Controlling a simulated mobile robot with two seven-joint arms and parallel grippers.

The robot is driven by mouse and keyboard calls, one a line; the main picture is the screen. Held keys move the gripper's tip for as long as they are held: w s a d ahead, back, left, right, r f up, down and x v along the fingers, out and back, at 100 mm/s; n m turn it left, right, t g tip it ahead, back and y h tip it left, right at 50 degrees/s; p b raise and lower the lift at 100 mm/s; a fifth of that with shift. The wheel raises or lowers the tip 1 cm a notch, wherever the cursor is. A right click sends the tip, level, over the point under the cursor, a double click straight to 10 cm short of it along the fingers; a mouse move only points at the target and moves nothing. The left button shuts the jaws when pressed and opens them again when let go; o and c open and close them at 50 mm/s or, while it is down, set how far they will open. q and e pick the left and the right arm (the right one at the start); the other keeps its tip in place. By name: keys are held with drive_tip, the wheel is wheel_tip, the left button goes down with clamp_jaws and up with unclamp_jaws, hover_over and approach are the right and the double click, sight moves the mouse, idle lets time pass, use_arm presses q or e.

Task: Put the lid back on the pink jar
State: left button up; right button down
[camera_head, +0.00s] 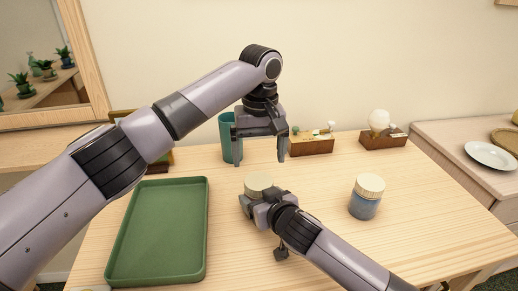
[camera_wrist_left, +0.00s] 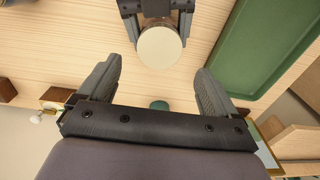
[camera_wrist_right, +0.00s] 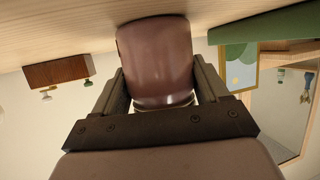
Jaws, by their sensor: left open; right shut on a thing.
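The pink jar (camera_wrist_right: 156,62) shows in the right wrist view as a glossy reddish-brown body between the fingers of my right gripper (camera_wrist_right: 158,68), which is shut on it. A cream lid (camera_head: 258,184) sits on top of the jar in the head view; the jar body is mostly hidden there by my right gripper. The left wrist view shows the round top of the lid (camera_wrist_left: 160,47) from above. My left gripper (camera_head: 259,160) is open and empty, above and apart from the lid, pointing down. Whether the lid is fully seated cannot be told.
A green tray (camera_head: 112,240) lies to the left. A blue jar (camera_head: 365,203) with a cream lid stands to the right. A teal cup (camera_head: 226,140) and small wooden boxes (camera_head: 313,145) stand at the back. The table is clear between the pink and blue jars.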

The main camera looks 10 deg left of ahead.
sight(259, 181)
use_arm(q)
drive_tip(key=shift+f, duration=3.6)
drive_tip(key=c, duration=1.1)
drive_tip(key=m, duration=0.6)
drive_tip(key=shift+a, duration=0.1)
drive_tip(key=o, duration=1.2)
drive_tip(key=shift+s, duration=0.1)
